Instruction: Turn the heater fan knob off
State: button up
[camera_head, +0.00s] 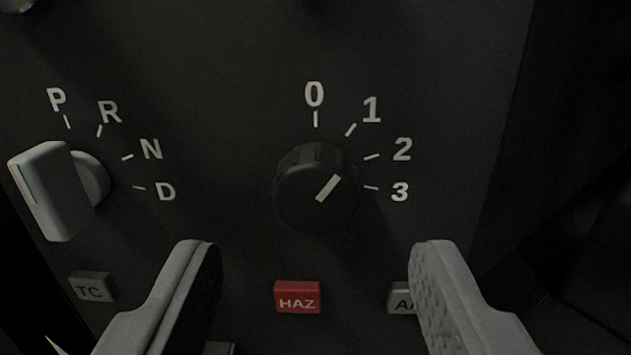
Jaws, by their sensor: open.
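The heater fan knob (305,209) is a round black dial on the dark panel, in the middle of the view. Its white pointer line slants up and right, roughly parallel to the tick at 1. The marks 0, 1, 2 and 3 run from above the knob round to its right, with 0 straight above. My gripper (315,258) is open and empty. Its two grey fingers show below the knob, one to the lower left and one to the lower right, with no visible contact with the knob.
A grey selector knob (48,190) marked P, R, N, D sticks out at left. A red HAZ button (297,297) lies below the fan knob. A TC button (92,287) is at lower left. Another button (401,298) is partly hidden by the right finger.

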aim_at(317, 207)
jog(key=shift+w+a+r+b, duration=0.1)
jog(key=shift+w+b, duration=0.4)
jog(key=shift+w, duration=1.3)
jog(key=shift+c, duration=0.3)
